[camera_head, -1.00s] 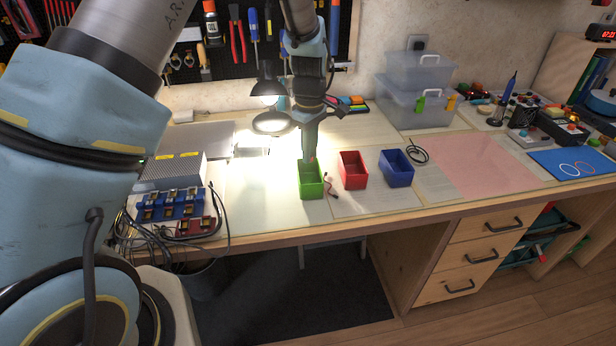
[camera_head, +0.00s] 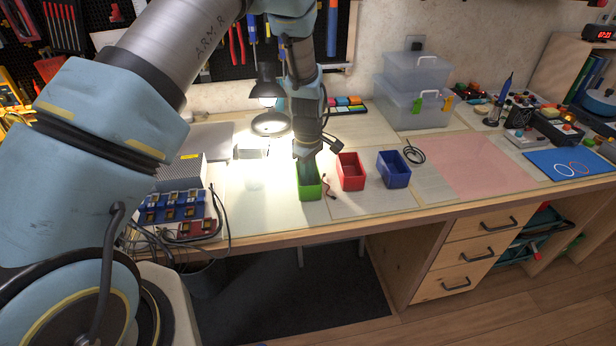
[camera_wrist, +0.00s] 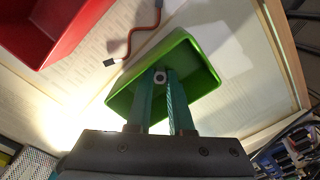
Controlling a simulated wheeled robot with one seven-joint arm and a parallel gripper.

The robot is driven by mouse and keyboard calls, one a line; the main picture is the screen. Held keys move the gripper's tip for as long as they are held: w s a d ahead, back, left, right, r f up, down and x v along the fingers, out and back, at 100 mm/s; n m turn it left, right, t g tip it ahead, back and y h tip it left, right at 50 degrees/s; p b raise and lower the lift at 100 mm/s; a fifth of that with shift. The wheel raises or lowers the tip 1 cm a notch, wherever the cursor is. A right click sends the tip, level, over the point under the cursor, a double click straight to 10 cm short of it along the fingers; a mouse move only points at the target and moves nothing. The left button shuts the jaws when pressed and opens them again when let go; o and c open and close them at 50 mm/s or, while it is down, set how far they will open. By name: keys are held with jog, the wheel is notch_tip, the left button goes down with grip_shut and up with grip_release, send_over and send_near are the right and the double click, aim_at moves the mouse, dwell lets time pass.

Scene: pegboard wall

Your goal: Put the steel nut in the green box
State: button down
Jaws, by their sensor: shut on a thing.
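The green box (camera_head: 310,191) stands on the workbench, left of the red box. It also shows in the wrist view (camera_wrist: 205,50). My gripper (camera_wrist: 160,80) points down into the green box's opening. Its two teal fingers are shut on the steel nut (camera_wrist: 160,76), a small bright piece between the fingertips. In the head view my gripper (camera_head: 307,165) is over the box and the nut is hidden. I cannot tell how far the nut is from the box floor.
A red box (camera_head: 351,172) and a blue box (camera_head: 394,169) stand to the right. A cable (camera_wrist: 135,40) lies between the green and red boxes. A lamp (camera_head: 268,122) stands behind, to the left. A pink mat (camera_head: 478,165) lies clear farther right.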

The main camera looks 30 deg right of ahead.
jog(key=c, duration=1.1)
grip_release()
notch_tip(320, 180, up, 12)
jog(key=b, duration=0.3)
jog(key=w+a+r+m, duration=0.1)
jog(key=w+a+r, duration=0.15)
jog(key=a, duration=0.75)
jog(key=w+a+r+m, duration=0.1)
jog(key=a+r, duration=0.2)
jog(key=a, duration=0.8)
jog(key=s+a+m, duration=0.1)
jog(key=s+a, duration=0.1)
jog(key=a, duration=0.3)
jog(key=s+a+r+m+t, duration=0.1)
jog(key=s+a, duration=0.2)
jog(key=a, duration=0.3)
jog(key=s+a+m, duration=0.2)
jog(key=a, duration=0.4)
jog(key=shift+s+r+t, duration=0.15)
jog(key=shift+s+t, duration=0.15)
jog(key=shift+s, duration=0.05)
